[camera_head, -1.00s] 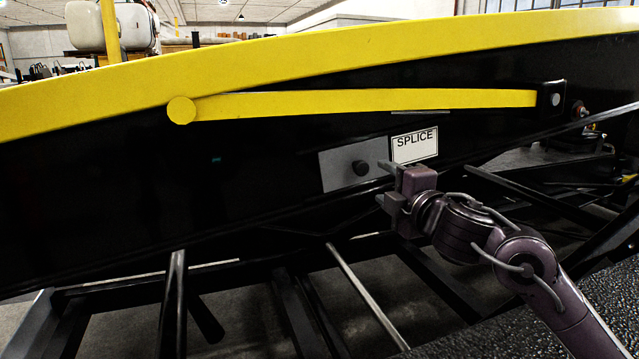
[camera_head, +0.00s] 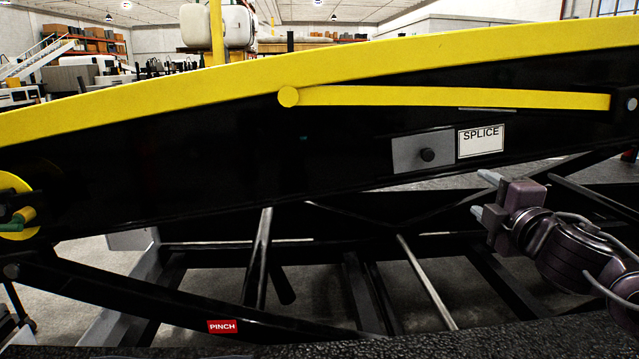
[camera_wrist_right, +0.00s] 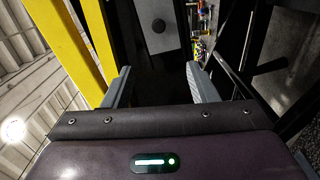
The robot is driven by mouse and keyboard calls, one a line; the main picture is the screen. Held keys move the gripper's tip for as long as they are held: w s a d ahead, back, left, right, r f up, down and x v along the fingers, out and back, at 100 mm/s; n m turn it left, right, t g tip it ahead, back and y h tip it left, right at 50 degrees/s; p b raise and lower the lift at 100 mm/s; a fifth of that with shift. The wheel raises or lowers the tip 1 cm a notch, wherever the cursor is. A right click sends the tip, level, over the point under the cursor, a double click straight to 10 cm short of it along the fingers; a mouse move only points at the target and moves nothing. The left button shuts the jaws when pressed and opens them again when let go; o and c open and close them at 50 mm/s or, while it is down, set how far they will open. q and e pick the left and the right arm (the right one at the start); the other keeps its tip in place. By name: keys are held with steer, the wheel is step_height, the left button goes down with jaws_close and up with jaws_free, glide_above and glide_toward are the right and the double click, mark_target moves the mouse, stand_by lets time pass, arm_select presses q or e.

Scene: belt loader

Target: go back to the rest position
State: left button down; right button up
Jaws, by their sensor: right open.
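My right gripper (camera_head: 482,194) is at the right of the head view, below and right of the SPLICE label (camera_head: 480,141). Its two grey fingers are apart, with nothing between them. In the right wrist view the open fingers (camera_wrist_right: 160,85) point toward the belt loader's dark side. The grey plate with a dark round knob (camera_head: 427,155) sits left of the label, apart from the gripper. The plate also shows in the right wrist view (camera_wrist_right: 152,42), beyond the fingers. My left gripper is not in view.
The belt loader's yellow rail (camera_head: 200,89) and yellow bar (camera_head: 450,98) run across the upper view. Black frame struts and a red PINCH label (camera_head: 222,326) lie below. A yellow disc with a green handle (camera_head: 14,219) is at the left edge. Warehouse shelves stand behind.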

steer(key=s+a+f+m+g+h, duration=0.1)
steer(key=s+a+f+m+g, duration=0.15)
steer(key=f, duration=0.65)
steer(key=s+a+f+m+g, duration=0.2)
steer(key=s+f+m, duration=0.2)
steer(key=f, duration=0.5)
steer(key=s+a+f+m+g+h, duration=0.1)
steer(key=s+a+f+m+g, duration=0.2)
steer(key=f, duration=0.6)
steer(key=s+a+f+m+g+y, duration=0.1)
steer(key=s+f+m+g, duration=0.25)
steer(key=s+f, duration=0.45)
steer(key=s+a+f+m+g, duration=0.1)
steer(key=s+f+m+g, duration=0.25)
steer(key=s, duration=0.85)
step_height(320, 180, down, 32)
steer(key=s+g, duration=0.1)
steer(key=s, duration=0.1)
steer(key=s+d+f, duration=0.2)
steer(key=s+f, duration=0.6)
steer(key=s, duration=0.1)
steer(key=s+d+f+g, duration=0.1)
steer(key=s+d+f, duration=0.1)
steer(key=s+f, duration=0.7)
steer(key=shift+s, duration=0.75)
steer(key=shift+f+g, duration=0.1)
steer(key=shift+g, duration=0.15)
steer(key=shift+c, duration=0.2)
